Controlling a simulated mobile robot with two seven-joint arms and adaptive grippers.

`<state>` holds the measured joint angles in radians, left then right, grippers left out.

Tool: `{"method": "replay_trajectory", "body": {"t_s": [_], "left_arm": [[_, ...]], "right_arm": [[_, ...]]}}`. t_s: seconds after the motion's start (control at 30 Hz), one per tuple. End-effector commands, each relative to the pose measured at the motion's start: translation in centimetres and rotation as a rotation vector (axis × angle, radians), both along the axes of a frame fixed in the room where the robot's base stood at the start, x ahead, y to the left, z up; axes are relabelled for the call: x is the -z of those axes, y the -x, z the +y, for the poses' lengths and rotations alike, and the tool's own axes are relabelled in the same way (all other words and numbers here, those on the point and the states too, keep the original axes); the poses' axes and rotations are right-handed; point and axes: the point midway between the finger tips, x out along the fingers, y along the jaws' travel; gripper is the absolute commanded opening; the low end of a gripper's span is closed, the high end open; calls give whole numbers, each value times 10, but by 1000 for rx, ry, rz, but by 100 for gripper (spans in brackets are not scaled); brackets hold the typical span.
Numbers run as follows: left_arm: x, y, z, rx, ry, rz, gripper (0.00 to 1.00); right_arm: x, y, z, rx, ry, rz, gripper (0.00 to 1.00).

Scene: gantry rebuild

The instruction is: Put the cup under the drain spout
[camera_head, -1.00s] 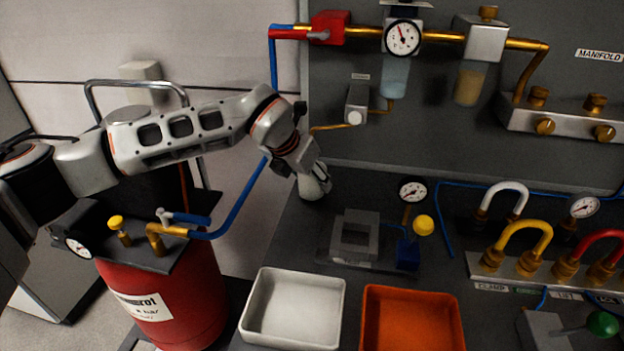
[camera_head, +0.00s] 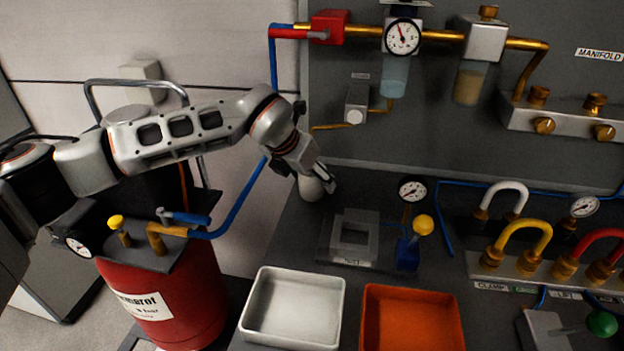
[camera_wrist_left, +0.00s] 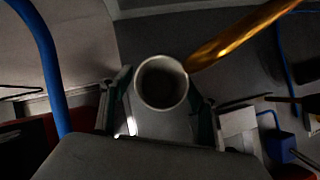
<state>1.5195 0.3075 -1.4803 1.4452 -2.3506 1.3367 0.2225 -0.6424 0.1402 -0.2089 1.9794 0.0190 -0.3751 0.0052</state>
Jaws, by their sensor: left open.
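The white cup (camera_head: 310,189) stands upright on the dark bench at the foot of the back panel. In the left wrist view I look down into the open cup (camera_wrist_left: 161,84). The drain spout is a thin brass pipe (camera_head: 327,127) low on the panel. In the left wrist view the spout (camera_wrist_left: 240,38) comes in from the upper right, and its tip overlaps the cup's right rim. My left gripper (camera_head: 318,182) is open, with its fingers either side of the cup. The fingers also show in the left wrist view (camera_wrist_left: 161,112). My right gripper is out of view.
A blue hose (camera_head: 245,195) runs just left of my gripper. A grey block fixture (camera_head: 355,232) and a gauge (camera_head: 411,190) stand to the right. A white tray (camera_head: 293,341) and an orange tray (camera_head: 412,289) lie in front.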

Motion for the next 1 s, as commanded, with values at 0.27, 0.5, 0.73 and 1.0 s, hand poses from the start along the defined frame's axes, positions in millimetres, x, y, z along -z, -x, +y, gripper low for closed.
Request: {"method": "replay_trajectory", "body": {"t_s": [0.27,0.5,0.73,1.0], "left_arm": [[-48,23,17,1,1,-6,60],[-82,42,30,0,1,-3,60],[-95,50,35,0,1,-1,60],[-96,50,35,0,0,0,60]], "right_arm": [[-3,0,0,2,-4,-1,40],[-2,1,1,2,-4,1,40],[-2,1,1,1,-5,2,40],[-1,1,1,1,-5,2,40]]}}
